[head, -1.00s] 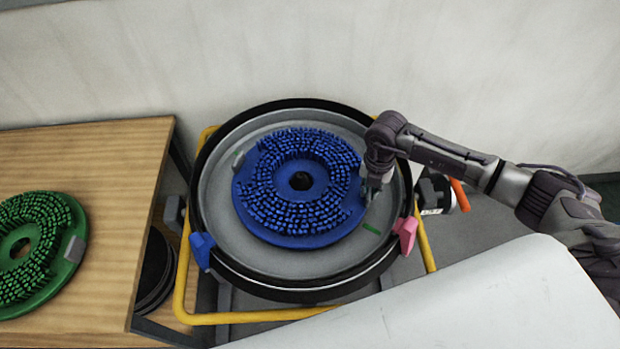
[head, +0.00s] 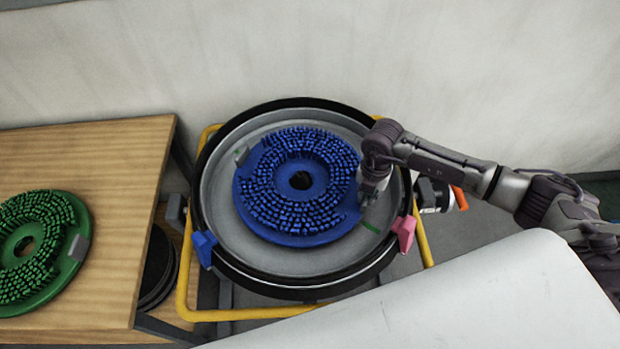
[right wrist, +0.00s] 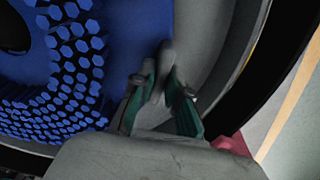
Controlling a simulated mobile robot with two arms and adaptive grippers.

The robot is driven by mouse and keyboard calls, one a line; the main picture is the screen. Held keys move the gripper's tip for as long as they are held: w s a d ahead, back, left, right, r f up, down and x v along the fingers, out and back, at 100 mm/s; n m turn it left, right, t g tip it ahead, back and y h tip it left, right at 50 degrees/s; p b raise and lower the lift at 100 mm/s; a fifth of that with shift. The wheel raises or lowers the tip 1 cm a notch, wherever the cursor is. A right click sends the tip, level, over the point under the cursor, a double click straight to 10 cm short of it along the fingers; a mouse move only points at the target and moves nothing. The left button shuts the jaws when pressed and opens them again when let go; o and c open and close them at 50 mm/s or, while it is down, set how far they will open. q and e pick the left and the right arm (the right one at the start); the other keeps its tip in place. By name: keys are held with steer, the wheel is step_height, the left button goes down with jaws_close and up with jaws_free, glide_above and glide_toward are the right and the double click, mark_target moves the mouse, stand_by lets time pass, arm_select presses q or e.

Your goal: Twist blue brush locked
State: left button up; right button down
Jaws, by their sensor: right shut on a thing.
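The blue brush (head: 300,236) lies bristles up inside the round grey tank (head: 222,243), with a dark hole at its centre. A grey tab (head: 242,154) shows on its upper left edge, close to a green mark (head: 243,148) on the tank floor. A second green mark (head: 370,227) lies just below my right gripper (head: 369,195). My right gripper is at the brush's right edge. In the right wrist view, its teal-sided fingers (right wrist: 158,98) are shut on the brush's other grey tab (right wrist: 159,72), which they partly hide. My left gripper is out of view.
A blue clip (head: 203,248) and a pink clip (head: 403,233) sit on the tank's black rim. A yellow frame (head: 426,245) surrounds it. A green brush (head: 45,285) lies on the wooden table (head: 120,200) at left. A white panel (head: 480,300) covers the lower right.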

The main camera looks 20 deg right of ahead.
steer(key=shift+s+a+m+p, duration=0.7)
steer(key=shift+s+a+p, duration=0.05)
steer(key=shift+s+a, duration=0.2)
steer(key=c, duration=1.1)
jaws_free()
steer(key=shift+d, duration=0.1)
steer(key=shift+s+d+f, duration=0.1)
steer(key=shift+s+f, duration=0.05)
steer(key=shift+f, duration=0.05)
steer(key=shift+r, duration=0.15)
steer(key=r, duration=1.2)
steer(key=shift+w, duration=0.2)
